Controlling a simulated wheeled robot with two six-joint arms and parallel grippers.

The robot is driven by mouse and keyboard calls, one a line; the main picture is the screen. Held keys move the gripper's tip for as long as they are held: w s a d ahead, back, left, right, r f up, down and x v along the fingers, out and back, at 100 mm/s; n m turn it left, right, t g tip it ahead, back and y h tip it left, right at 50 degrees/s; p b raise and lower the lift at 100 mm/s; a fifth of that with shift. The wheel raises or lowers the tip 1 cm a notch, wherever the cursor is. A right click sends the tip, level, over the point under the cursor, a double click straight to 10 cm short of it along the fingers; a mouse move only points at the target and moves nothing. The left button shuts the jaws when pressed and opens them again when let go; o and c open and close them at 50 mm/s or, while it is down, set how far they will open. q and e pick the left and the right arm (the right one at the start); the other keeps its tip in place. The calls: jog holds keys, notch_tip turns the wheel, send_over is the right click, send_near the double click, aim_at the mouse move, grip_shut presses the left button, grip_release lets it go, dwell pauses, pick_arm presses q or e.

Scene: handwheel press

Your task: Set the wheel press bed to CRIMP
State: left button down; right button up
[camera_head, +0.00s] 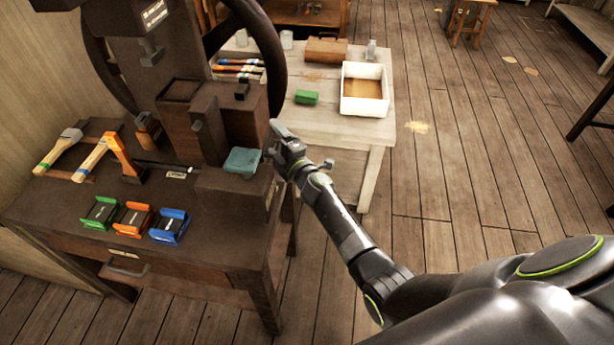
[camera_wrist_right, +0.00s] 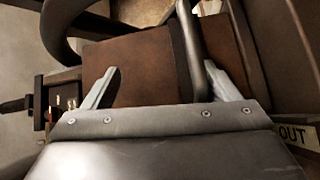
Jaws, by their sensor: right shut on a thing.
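The dark press (camera_head: 130,70) stands on a brown bench, with a large handwheel (camera_head: 277,80) on its right side. My right gripper (camera_head: 285,143) is at the wheel's lower right edge, beside the press. In the right wrist view, a grey bar (camera_wrist_right: 192,50) runs between its two fingers (camera_wrist_right: 165,85), closer to the right finger. It looks like the wheel's handle, and the gripper is shut on it. A teal block (camera_head: 242,161) sits on the press base just left of the gripper. A small label (camera_head: 176,175) by a slot is too small to read. My left gripper is out of view.
Green (camera_head: 101,212), orange (camera_head: 133,219) and blue (camera_head: 170,226) holders line the bench front. A pale table (camera_head: 335,130) behind carries a white tray (camera_head: 348,106).

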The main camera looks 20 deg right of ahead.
jog(key=shift+s+r+p, duration=0.3)
jog(key=shift+s, duration=0.55)
jog(key=shift+s+r+p, duration=0.3)
jog(key=shift+s, duration=0.55)
jog(key=shift+c, duration=0.6)
jog(key=shift+v, duration=0.9)
jog(key=shift+c, duration=0.8)
jog(key=shift+s+f+p, duration=0.1)
jog(key=shift+s+p, duration=0.2)
jog(key=shift+c, duration=0.2)
jog(key=shift+s, duration=0.4)
jog(key=c, duration=0.3)
jog(key=shift+d+f+p+v, duration=0.1)
jog(key=shift+f+p+v, duration=0.1)
jog(key=shift+v, duration=1.35)
jog(key=shift+d+f+p+v, duration=0.1)
jog(key=shift+f+p+v, duration=0.1)
jog(key=shift+v, duration=1.3)
jog(key=shift+f+p+v, duration=0.15)
jog(key=shift+f+v, duration=0.05)
jog(key=shift+v, duration=1.35)
jog(key=shift+w, duration=0.15)
